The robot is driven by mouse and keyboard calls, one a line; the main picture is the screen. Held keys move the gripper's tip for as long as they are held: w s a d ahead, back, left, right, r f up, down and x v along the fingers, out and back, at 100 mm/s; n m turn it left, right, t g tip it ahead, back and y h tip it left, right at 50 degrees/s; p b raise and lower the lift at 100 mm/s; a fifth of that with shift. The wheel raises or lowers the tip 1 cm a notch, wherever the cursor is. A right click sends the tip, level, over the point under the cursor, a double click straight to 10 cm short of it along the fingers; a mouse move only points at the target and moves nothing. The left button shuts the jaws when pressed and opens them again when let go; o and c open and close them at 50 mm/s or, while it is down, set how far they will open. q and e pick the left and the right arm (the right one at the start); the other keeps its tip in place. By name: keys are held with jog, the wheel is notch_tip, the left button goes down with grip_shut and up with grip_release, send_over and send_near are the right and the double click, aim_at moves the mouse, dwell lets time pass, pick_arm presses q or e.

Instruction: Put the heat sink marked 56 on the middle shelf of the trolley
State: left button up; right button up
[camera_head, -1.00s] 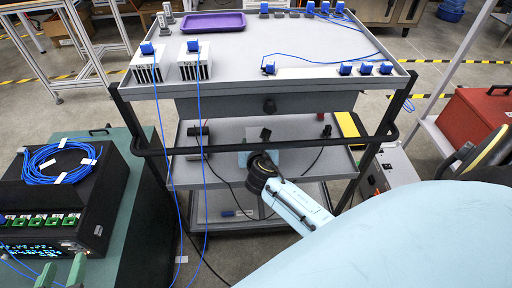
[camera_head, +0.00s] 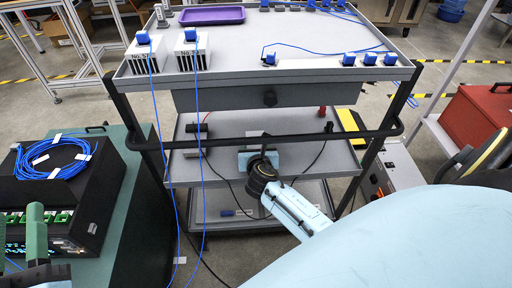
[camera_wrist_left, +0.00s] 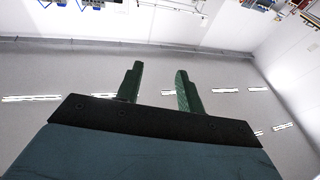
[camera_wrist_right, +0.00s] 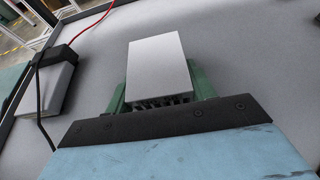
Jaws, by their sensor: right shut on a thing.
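My right arm reaches onto the trolley's middle shelf (camera_head: 228,181). In the right wrist view my right gripper (camera_wrist_right: 160,95) is shut on a heat sink (camera_wrist_right: 160,65) with a plain pale top and dark fins. Its number is not visible. It is over the grey shelf surface; I cannot tell whether it touches it. In the head view the arm mostly hides it. Two finned heat sinks, left (camera_head: 146,65) and right (camera_head: 190,60), stand on the top shelf; the left label seems to read 57. My left gripper (camera_head: 35,225) is open and empty, also in the left wrist view (camera_wrist_left: 158,88).
A black plug with a cable lies on a pale block (camera_wrist_right: 45,88) left of the held heat sink. A purple tray (camera_head: 212,15) and blue-capped parts stand on top. A black device (camera_head: 75,195) with coiled blue cable is at left. Blue cables hang down the trolley's front.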

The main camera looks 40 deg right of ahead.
jog(key=shift+f, duration=0.1)
jog(key=o, duration=1.2)
